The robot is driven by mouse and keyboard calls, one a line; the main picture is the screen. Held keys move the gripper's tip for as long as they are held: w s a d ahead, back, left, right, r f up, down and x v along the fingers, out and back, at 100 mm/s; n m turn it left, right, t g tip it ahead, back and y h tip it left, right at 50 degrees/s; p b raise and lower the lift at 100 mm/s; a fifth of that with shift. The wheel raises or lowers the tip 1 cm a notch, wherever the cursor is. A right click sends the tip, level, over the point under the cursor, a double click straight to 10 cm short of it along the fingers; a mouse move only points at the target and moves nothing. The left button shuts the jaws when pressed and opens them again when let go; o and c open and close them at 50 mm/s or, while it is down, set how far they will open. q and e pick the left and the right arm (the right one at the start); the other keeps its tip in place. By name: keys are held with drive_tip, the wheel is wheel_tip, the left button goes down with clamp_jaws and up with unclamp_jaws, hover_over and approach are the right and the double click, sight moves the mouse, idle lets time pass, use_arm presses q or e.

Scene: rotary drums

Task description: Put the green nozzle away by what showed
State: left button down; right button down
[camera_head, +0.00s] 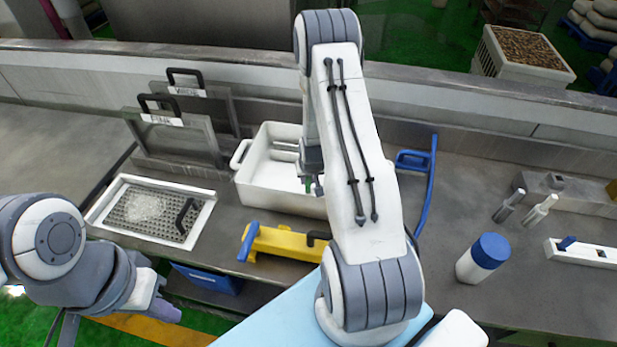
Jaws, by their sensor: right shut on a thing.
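A small bit of green, the green nozzle (308,184), shows at the jaws of my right gripper (312,186), which is shut on it. That gripper points down over the right part of a white bin (262,196). My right arm hides the bin's right end and most of the nozzle. It is not clear whether the nozzle touches the bin floor. My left gripper (160,303) hangs at the lower left, away from the bench items; its jaws are too unclear to tell.
Left of the bin are a white-framed grating tray (205,215) and two labelled upright panels (160,142). A yellow block with a blue handle (285,243) sits in front.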

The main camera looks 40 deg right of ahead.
drive_tip(key=shift+f, duration=0.2)
drive_tip(key=shift+f, duration=0.2)
drive_tip(key=c, duration=0.7)
unclamp_jaws()
drive_tip(key=shift+r, duration=0.1)
drive_tip(key=shift+r, duration=0.25)
drive_tip(key=shift+s+r, duration=0.1)
drive_tip(key=shift+r, duration=0.15)
drive_tip(key=b+v, duration=0.2)
drive_tip(key=v, duration=0.9)
drive_tip(key=shift+s+a, duration=0.1)
